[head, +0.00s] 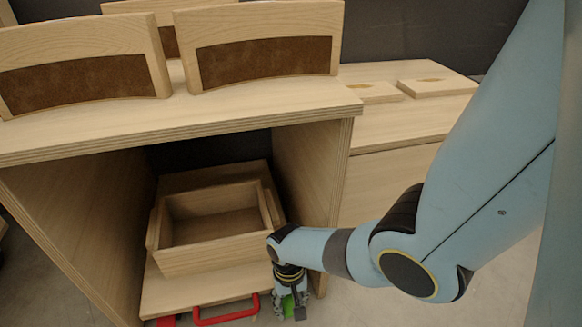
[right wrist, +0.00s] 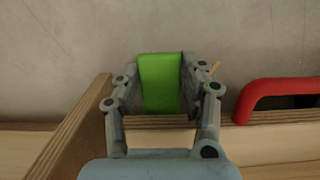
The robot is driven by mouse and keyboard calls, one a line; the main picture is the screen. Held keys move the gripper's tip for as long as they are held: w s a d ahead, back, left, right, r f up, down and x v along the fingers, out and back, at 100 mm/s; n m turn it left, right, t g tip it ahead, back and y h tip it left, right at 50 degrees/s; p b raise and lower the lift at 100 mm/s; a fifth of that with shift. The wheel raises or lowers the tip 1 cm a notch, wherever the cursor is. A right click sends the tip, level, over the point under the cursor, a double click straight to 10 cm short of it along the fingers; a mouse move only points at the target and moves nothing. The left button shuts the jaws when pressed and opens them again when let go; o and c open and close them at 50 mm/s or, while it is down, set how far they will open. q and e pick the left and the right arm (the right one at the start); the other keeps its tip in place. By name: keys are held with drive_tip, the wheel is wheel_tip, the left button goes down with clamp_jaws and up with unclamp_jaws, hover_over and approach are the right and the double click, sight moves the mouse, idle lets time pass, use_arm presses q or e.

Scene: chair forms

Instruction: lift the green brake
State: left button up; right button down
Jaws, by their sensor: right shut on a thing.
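The green brake (right wrist: 160,83) is a bright green block, seen in the right wrist view between the two fingers of my right gripper (right wrist: 162,85). The fingers are shut on its sides. In the head view my right gripper (head: 290,303) is low at the front right of the wooden cart, and a little of the green brake (head: 288,306) shows between its fingers. The brake sits beside the red handle (head: 226,313). I cannot tell from these frames how far it is raised. My left gripper is not in view.
A wooden cart with an open drawer box (head: 205,258) stands inside the wooden bench opening. Chair forms with brown pads (head: 264,59) stand on the bench top (head: 180,124). The bench's right side panel (head: 313,165) is close to my right forearm. Grey floor (head: 380,305) is clear at right.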

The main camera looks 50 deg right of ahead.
idle(0.3)
drive_tip(key=c, duration=0.7)
unclamp_jaws()
drive_tip(key=shift+r, duration=0.1)
drive_tip(key=shift+w+d+r, duration=0.15)
drive_tip(key=shift+w+r, duration=0.05)
drive_tip(key=shift+r, duration=1.75)
drive_tip(key=shift+w+d+r, duration=0.1)
drive_tip(key=shift+w+r, duration=0.05)
drive_tip(key=shift+r, duration=1.85)
drive_tip(key=shift+w+d+r, duration=0.15)
drive_tip(key=shift+w+r, duration=0.05)
drive_tip(key=shift+r, duration=1.75)
